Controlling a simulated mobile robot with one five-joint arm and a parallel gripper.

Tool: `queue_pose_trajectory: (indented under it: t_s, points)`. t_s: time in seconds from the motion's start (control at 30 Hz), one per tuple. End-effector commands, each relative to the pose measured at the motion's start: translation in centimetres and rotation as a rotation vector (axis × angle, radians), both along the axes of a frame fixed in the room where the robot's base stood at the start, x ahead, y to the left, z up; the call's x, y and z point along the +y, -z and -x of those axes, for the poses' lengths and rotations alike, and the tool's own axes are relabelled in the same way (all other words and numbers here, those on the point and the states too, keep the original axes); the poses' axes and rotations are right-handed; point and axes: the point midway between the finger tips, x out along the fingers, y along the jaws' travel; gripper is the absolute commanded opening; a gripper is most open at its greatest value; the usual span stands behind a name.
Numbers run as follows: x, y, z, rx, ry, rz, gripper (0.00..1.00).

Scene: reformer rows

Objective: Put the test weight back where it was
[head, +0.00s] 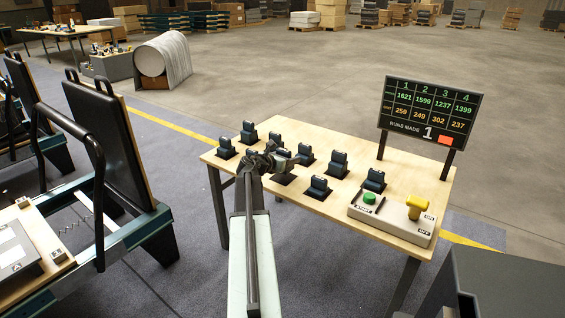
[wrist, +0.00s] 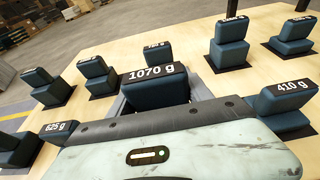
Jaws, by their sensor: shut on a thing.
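The 1070 g test weight (wrist: 158,88), a dark blue block with a white-on-black label on top, is between the fingers of my gripper (head: 277,158). My gripper is shut on it, over the middle of the wooden table (head: 225,157). In the head view my gripper partly hides the weight. A black pad (head: 284,179) shows just below and in front of my gripper. I cannot tell how high the weight is above the table. Similar weights stand around it, among them one marked 410 g (wrist: 285,105) and one marked 625 g (wrist: 22,145).
Several other blue weights stand on black pads in rows. A console (head: 391,217) with a green START button and yellow lever sits at the table's front right. Behind it a display (head: 430,110) reads RUNS MADE 1. Reformer machines (head: 110,140) stand at left. Floor behind the table is clear.

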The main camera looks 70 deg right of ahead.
Motion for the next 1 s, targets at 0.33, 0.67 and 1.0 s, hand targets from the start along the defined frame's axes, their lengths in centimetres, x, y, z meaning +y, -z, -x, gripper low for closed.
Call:
queue_pose_trajectory:
  t_s: [0.33, 0.67, 1.0]
  points:
    - [0.0, 3.3, 0.0, 0.002, -0.001, 0.001, 0.00]
    - [0.0, 3.4, 0.0, 0.002, -0.001, 0.001, 0.00]
    - [0.0, 3.7, 0.0, 0.000, 0.000, 0.000, 0.80]
